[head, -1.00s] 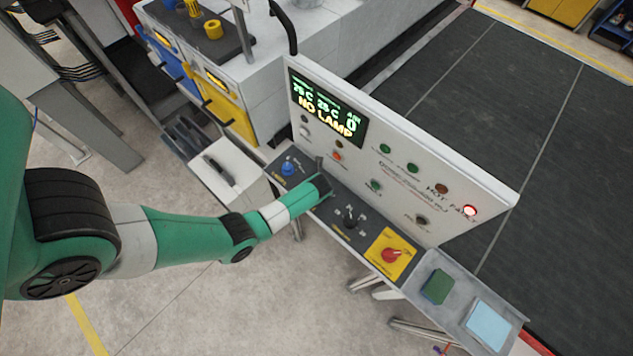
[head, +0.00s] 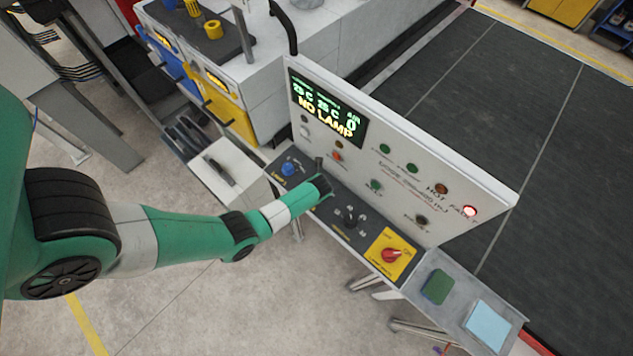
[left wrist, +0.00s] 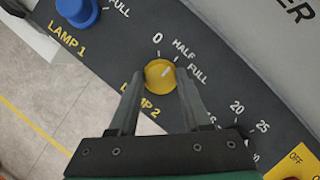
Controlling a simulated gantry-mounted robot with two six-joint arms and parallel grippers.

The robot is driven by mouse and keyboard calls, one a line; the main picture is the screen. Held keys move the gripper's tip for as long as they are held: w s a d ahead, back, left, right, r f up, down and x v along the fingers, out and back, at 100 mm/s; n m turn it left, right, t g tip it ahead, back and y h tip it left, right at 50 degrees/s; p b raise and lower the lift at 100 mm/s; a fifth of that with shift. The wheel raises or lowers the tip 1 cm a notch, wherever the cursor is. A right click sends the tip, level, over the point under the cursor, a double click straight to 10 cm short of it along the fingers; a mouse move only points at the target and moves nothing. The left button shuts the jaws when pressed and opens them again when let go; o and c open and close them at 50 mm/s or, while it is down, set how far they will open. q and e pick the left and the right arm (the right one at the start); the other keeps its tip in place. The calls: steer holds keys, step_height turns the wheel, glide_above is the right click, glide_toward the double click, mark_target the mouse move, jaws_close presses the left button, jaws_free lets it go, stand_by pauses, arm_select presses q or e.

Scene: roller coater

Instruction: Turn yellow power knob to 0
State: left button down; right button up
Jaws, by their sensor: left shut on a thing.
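The yellow knob (left wrist: 160,75), labelled LAMP 2, is on the dark sloping panel in the left wrist view. Its scale reads 0, HALF and FULL. A pale line on the knob appears to point up and right, roughly towards HALF; the exact angle is hard to tell. My left gripper (left wrist: 161,83) has a finger on each side of the knob and is shut on it. In the head view my left gripper (head: 321,186) is at the panel and hides the knob. My right gripper is not in view.
A blue LAMP 1 knob (left wrist: 77,10) is to the left of the yellow one. A black knob (head: 348,220) and a red switch on a yellow plate (head: 391,255) are to the right. The upright panel with the NO LAMP display (head: 327,105) rises behind.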

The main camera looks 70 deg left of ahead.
arm_select(q)
steer(key=n+g+b, duration=0.1)
steer(key=n, duration=0.3)
steer(key=shift+w+g+b, duration=0.2)
steer(key=shift+g+b, duration=0.15)
steer(key=shift+g, duration=0.05)
steer(key=shift+n+g+b, duration=0.8)
steer(key=shift+n+b, duration=0.4)
steer(key=shift+n, duration=1.3)
steer(key=shift+c, duration=1.8)
jaws_free()
